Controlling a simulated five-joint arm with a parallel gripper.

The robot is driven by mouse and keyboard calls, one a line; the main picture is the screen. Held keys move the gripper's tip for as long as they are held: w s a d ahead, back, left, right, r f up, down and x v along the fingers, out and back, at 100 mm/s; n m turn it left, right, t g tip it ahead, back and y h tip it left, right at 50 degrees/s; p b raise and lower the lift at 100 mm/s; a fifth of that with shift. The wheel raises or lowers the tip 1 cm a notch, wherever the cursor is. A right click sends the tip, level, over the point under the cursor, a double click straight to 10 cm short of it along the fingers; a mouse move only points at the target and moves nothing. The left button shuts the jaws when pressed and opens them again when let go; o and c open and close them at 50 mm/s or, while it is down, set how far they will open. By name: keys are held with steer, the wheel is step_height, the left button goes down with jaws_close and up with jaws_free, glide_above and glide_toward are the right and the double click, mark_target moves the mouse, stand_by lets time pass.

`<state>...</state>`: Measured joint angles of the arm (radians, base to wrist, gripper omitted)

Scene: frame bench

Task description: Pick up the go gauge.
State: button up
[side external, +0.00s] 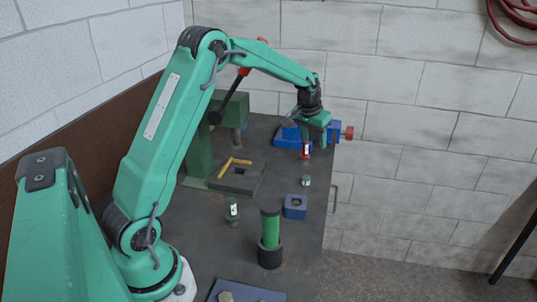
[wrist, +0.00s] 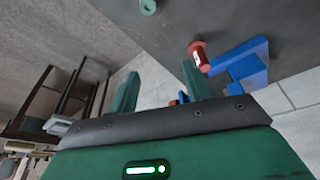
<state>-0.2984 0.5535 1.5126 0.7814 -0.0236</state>
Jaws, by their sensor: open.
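A green plug with a white label (side external: 232,211) stands on the bench near the middle of the side view; it looks like the go gauge, but its markings are too small to read. A red plug with a white label (side external: 306,151) stands near the far right edge and also shows in the wrist view (wrist: 199,56). My gripper (side external: 307,139) is open above or close to the red plug, well away from the green labelled one. In the wrist view the green fingers (wrist: 160,75) are apart with nothing between them; the red plug is beyond the right finger.
A blue vise (side external: 328,131) sits right behind the red plug. A small green ring (side external: 306,181), a blue block with a hole (side external: 295,207), a green cylinder in a black base (side external: 270,232) and a dark plate with yellow pieces (side external: 240,180) stand around the bench. A green press (side external: 198,155) rises at the left.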

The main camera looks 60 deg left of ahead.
mark_target(231, 199)
steer(key=s+d+f+m+g, duration=0.1)
steer(key=s+m, duration=0.1)
steer(key=s, duration=0.8)
steer(key=s+d+f+m+g, duration=0.1)
steer(key=s+d+f+m, duration=0.1)
steer(key=s, duration=0.8)
steer(key=s+d+f+m+g+h, duration=0.1)
steer(key=s+d+m, duration=0.1)
steer(key=s, duration=0.8)
steer(key=shift+s+f, duration=0.25)
steer(key=shift+f, duration=0.15)
steer(key=shift+f, duration=0.15)
steer(key=shift+f, duration=1.15)
steer(key=shift+f, duration=0.15)
steer(key=shift+d+f, duration=0.15)
steer(key=shift+f, duration=2.3)
steer(key=c, duration=0.9)
